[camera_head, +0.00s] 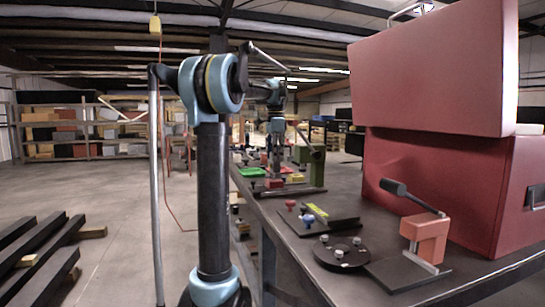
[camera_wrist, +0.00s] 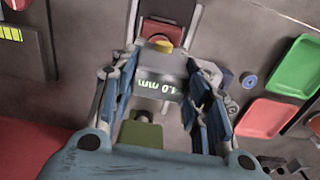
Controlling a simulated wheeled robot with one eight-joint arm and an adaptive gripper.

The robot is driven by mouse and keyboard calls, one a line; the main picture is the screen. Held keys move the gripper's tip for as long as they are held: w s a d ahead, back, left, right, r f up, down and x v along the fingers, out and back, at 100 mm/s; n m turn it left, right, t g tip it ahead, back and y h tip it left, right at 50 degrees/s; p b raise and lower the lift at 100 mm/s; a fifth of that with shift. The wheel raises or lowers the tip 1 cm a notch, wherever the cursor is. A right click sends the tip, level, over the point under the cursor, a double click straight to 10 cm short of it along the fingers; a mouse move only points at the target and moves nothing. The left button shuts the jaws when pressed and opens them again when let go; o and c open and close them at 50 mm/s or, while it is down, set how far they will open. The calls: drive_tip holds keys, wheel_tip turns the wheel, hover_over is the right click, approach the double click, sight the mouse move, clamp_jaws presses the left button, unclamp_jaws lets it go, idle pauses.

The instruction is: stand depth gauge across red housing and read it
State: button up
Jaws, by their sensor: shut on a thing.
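My gripper (camera_wrist: 163,82) is shut on a grey depth gauge (camera_wrist: 150,88), which sits between its two fingers in the wrist view. Its lit display appears upside down and reads 1.0 mm. A red housing (camera_wrist: 163,28) shows just beyond the gauge at the top, with an orange-yellow round part between them. I cannot tell whether the gauge touches the housing. A green block (camera_wrist: 140,134) lies on the near side of the gauge. In the head view my gripper (camera_head: 274,168) is small and low over the far part of the bench; the gauge is not clear there.
Red (camera_wrist: 264,118) and green (camera_wrist: 296,66) trays lie right of my gripper. A dark plate (camera_wrist: 22,40) with yellow marks lies left. On the near bench (camera_head: 345,285) stand an orange clamp (camera_head: 428,237), a round black disc (camera_head: 341,253) and a large red case (camera_head: 440,180).

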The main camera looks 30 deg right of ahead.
drive_tip(key=shift+f, duration=0.5)
drive_tip(key=o, duration=1.4)
